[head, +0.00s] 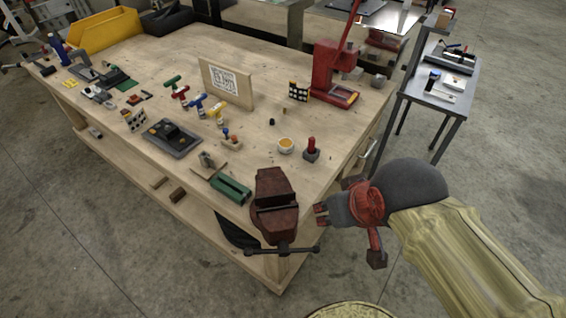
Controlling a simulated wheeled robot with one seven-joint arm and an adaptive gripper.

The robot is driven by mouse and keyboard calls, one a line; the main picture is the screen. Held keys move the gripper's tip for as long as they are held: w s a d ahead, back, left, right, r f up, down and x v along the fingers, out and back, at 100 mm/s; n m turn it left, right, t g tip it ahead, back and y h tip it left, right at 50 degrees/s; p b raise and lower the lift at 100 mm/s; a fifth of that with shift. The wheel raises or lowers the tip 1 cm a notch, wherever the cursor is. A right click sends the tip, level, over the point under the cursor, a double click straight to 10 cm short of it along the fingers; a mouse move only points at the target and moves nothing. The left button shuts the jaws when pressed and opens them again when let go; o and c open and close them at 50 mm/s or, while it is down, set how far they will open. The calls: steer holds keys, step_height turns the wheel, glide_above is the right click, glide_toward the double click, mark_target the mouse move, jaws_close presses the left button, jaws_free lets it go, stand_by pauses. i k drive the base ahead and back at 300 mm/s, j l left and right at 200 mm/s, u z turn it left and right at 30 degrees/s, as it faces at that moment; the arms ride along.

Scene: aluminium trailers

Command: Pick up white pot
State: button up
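A small white pot (286,147) with yellowish contents stands upright on the wooden workbench (290,60), near its right front part. My gripper (321,214) is at the lower right in the head view, past the bench's right edge. It points left towards the red-brown vise and is well apart from the pot. The fingertips are small and dark here, so I cannot tell whether they are open or shut. No object shows in them.
A framed panel (227,84) and red press (332,78) stand behind. A grey side table (447,88) is at right.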

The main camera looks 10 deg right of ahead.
mark_target(285, 144)
steer(key=j+z, duration=0.15)
steer(key=j, duration=0.35)
steer(key=k+j+z, duration=0.15)
steer(key=j, duration=0.35)
steer(key=j+z, duration=0.2)
steer(key=j, duration=0.35)
steer(key=i+j+z, duration=0.1)
steer(key=j, duration=0.3)
steer(key=i+j+z, duration=0.15)
steer(key=j, duration=0.3)
steer(key=i+j+z, duration=0.1)
steer(key=i+j, duration=0.15)
steer(key=j, duration=0.2)
steer(key=i+j+z, duration=0.15)
steer(key=j, duration=0.3)
steer(key=j+z, duration=0.1)
steer(key=j, duration=0.4)
steer(key=i+j+z, duration=0.1)
steer(key=i+j, duration=0.25)
steer(key=i, duration=0.1)
